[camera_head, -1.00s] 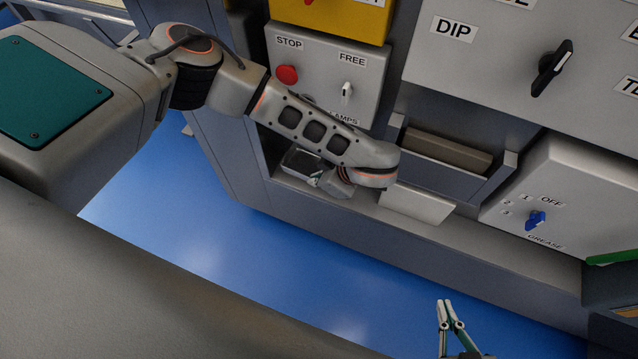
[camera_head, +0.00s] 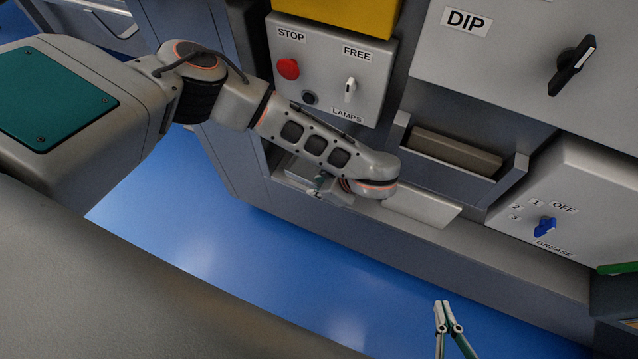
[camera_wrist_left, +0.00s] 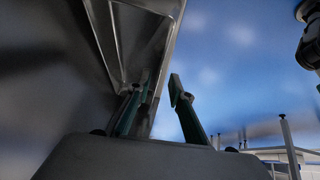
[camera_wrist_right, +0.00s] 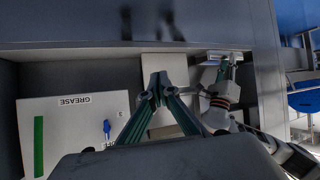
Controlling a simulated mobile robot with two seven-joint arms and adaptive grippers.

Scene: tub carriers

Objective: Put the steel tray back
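The steel tray (camera_wrist_left: 160,45) fills the upper middle of the left wrist view, its rim running down between my left gripper's fingers. In the head view the tray (camera_head: 298,171) lies on the low ledge at the cabinet's foot, mostly hidden by my left arm. My left gripper (camera_wrist_left: 158,80) is open, with one finger over the tray's inner side and the other outside its rim. I cannot tell if either touches it. The left gripper (camera_head: 318,187) is small in the head view. My right gripper (camera_head: 443,303) is shut and empty, over the blue floor.
A pale flat plate (camera_head: 424,206) lies on the ledge right of my left wrist. A brown block (camera_head: 455,152) sits in a grey holder above it. The GREASE box (camera_head: 555,205) stands to the right, and the STOP/FREE panel (camera_head: 330,70) is above. The blue floor (camera_head: 250,270) is clear.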

